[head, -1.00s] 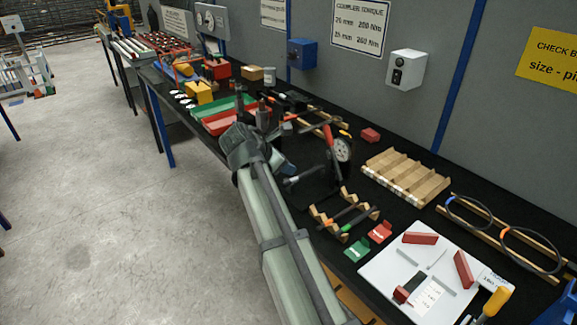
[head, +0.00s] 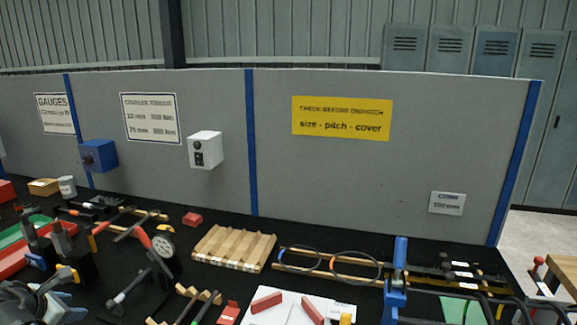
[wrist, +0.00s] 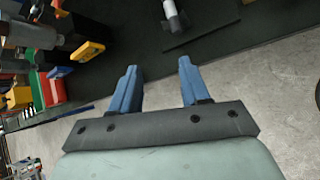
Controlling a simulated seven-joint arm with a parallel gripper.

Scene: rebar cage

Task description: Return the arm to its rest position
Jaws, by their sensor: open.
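My gripper (wrist: 158,65) shows in the wrist view with its two blue fingers spread apart and nothing between them. Beyond the fingers are the dark bench top and the pale concrete floor. In the head view only a grey end part of my arm shows at the lower left corner, over the bench. Whether the fingers touch anything there cannot be made out.
The black bench holds a wooden slatted rack (head: 234,248), a dial gauge (head: 163,244), cable loops (head: 355,265) and a blue clamp (head: 396,285). A grey partition (head: 340,180) stands behind. In the wrist view, a yellow block (wrist: 87,51) and coloured bins lie left; bare floor (wrist: 250,85) lies right.

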